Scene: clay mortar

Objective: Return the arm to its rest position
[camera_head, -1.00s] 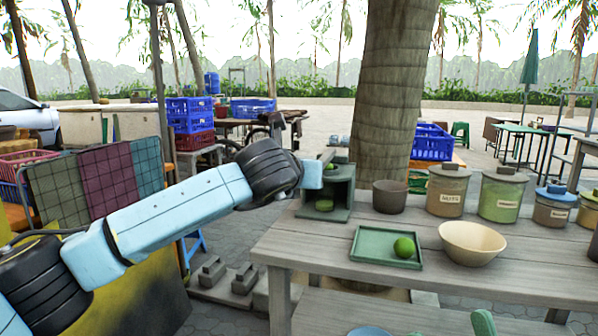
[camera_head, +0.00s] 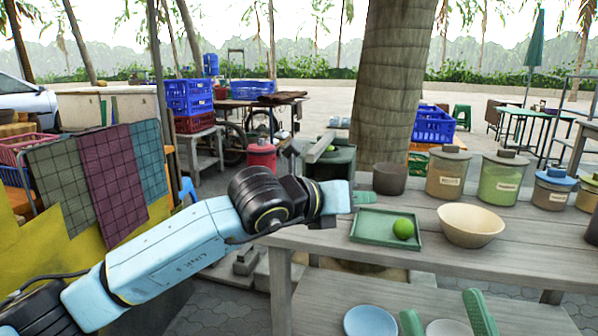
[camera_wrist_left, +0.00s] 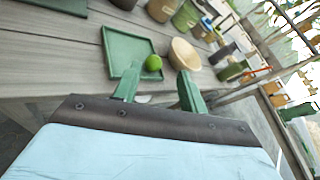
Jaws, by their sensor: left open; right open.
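My left arm comes in from the left in the head view, stretched out toward the table's left end. Its gripper (camera_head: 362,198) is at the left corner of the wooden table, beside the green tray (camera_head: 362,232). In the left wrist view the two green fingers of this gripper (camera_wrist_left: 157,75) are apart with nothing between them; the tray (camera_wrist_left: 117,42) and green ball (camera_wrist_left: 153,63) lie beyond them. My right gripper (camera_head: 443,308) shows only as two green fingers at the bottom edge, spread apart; the rest of it is out of view.
The table (camera_head: 330,244) holds a cream bowl (camera_head: 470,224), a brown pot (camera_head: 390,179) and several lidded jars (camera_head: 447,172). A dark green stove-like box (camera_head: 338,160) stands behind my left gripper. A blue plate (camera_head: 370,322) sits on the lower shelf.

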